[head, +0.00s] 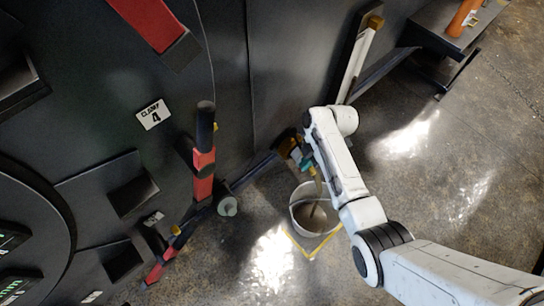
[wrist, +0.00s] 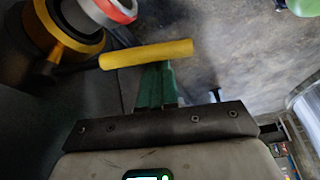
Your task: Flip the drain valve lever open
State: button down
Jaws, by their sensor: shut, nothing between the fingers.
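The drain valve lever shows in the wrist view as a yellow handle (wrist: 147,54) lying nearly level, tilted slightly up to the right. A dark stem joins its left end to the brass-coloured valve body (wrist: 72,40), which has a grey and red ring beside it. My gripper (wrist: 156,70) is shut and empty. Its green fingers end right at the handle's lower edge, near its middle; I cannot tell whether they touch. In the head view, my gripper (head: 304,159) is beside the brass valve (head: 287,145) low on the machine. My arm hides part of the lever there.
A round metal bucket (head: 297,213) stands on the floor below my gripper, inside a yellow floor marking (head: 321,247). A red and black lever (head: 203,160) stands out from the dark machine wall to the left. An orange cylinder (head: 462,18) sits on a shelf at upper right.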

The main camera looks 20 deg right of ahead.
jog(key=shift+s+d+f+n, duration=0.1)
jog(key=shift+d+n, duration=0.5)
jog(key=shift+d, duration=0.4)
jog(key=shift+d+b, duration=0.6)
jog(key=shift+d, duration=0.65)
jog(key=shift+w+d, duration=0.2)
